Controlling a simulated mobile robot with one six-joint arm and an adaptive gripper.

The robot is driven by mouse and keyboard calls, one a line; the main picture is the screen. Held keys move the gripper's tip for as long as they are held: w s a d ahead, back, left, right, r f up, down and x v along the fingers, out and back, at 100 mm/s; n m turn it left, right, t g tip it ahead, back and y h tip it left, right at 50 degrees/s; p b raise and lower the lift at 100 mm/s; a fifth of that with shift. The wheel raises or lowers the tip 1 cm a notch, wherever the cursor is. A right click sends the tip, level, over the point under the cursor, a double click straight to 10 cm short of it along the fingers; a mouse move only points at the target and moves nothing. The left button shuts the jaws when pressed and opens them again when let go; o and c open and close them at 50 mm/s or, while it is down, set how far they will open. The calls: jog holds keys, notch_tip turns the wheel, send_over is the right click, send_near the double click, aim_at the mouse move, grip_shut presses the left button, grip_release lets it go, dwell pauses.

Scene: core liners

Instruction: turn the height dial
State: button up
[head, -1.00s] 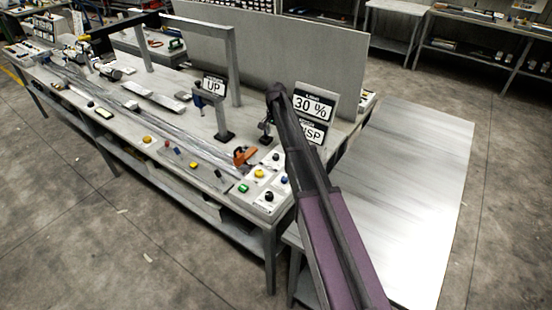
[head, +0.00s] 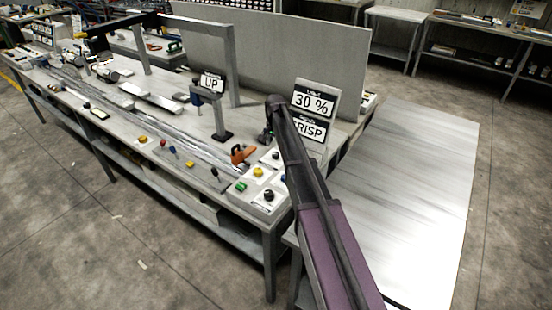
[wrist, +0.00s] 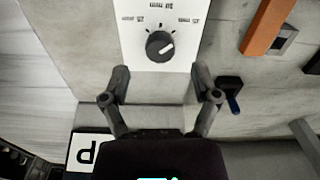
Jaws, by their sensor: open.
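A black round dial (wrist: 160,45) with a pale pointer line sits on a white panel (wrist: 133,12) at the top of the wrist view. Tick marks and small upside-down labels surround it. In the head view my arm hides most of the gripper. A control panel (head: 252,201) there carries black knobs and coloured buttons; I cannot tell which knob is the height dial.
An orange tool (wrist: 268,25) lies right of the panel in the wrist view. A bare grey table (head: 420,190) is on the right.

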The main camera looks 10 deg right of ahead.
aim_at(275, 154)
jog(key=shift+f+b, duration=1.9)
jog(key=shift+f, duration=0.3)
grip_shut()
